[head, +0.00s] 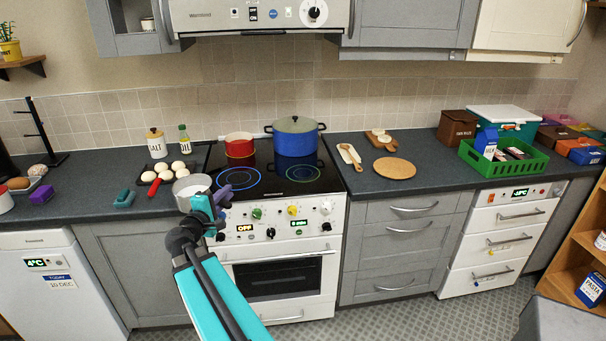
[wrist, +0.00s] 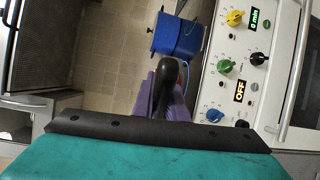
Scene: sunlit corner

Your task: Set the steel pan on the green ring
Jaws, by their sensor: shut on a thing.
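The steel pan (head: 190,185) shows in the head view in front of the counter's edge, left of the hob. My gripper (head: 222,197) is shut on the pan's handle, with purple fingers around it. In the wrist view the black handle (wrist: 163,85) stands between the purple fingers (wrist: 172,108); I cannot make out the pan's bowl there. The green ring (head: 303,173) glows at the front right of the black hob, with nothing on it. It lies to the right of my gripper.
A blue ring (head: 238,178) glows at the hob's front left, bare. A red pot (head: 239,146) and a tall blue pot (head: 295,138) stand behind the rings. White round things (head: 178,165) lie left of the hob. Stove knobs (head: 292,210) line the front.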

